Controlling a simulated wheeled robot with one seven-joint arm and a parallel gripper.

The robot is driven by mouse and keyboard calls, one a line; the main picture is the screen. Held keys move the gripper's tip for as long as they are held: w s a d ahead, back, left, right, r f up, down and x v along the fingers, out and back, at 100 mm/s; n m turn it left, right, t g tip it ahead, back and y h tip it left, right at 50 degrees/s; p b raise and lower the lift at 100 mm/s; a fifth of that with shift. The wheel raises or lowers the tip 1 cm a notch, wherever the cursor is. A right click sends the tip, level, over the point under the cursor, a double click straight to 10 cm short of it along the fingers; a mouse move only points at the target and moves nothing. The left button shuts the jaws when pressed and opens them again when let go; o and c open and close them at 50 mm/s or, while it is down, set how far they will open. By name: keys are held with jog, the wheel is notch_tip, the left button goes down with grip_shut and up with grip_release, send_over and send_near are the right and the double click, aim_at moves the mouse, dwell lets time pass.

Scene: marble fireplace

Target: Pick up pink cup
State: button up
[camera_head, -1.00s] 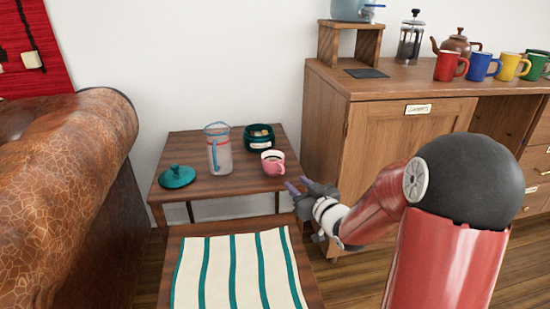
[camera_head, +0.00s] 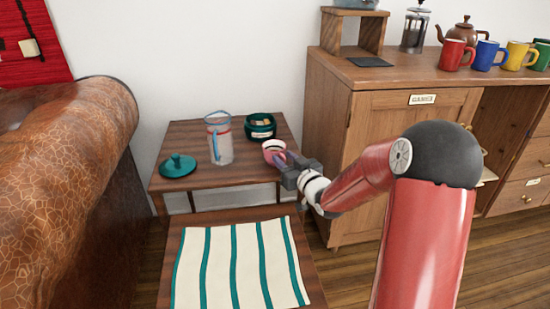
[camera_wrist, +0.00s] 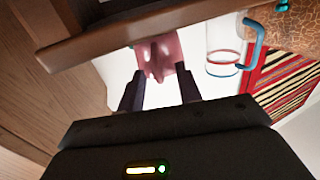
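The pink cup (camera_head: 271,147) stands on the small wooden table (camera_head: 200,183), near its right edge. In the wrist view the cup (camera_wrist: 172,48) lies just ahead of my gripper, its handle pointing towards me. My gripper (camera_head: 284,157) reaches in from the right, with its fingers close beside the cup and overlapping part of it in the head view. In the wrist view my gripper (camera_wrist: 159,84) is open, its two dark fingers apart on either side of the handle. I cannot tell whether a finger touches the cup.
A clear pitcher (camera_head: 220,146) stands left of the cup. A dark green bowl (camera_head: 260,126) is behind it, and a teal lid (camera_head: 177,165) lies at the table's left. A wooden cabinet (camera_head: 400,120) rises close to my arm. A striped cloth (camera_head: 240,265) lies in front.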

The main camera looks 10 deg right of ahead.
grip_shut()
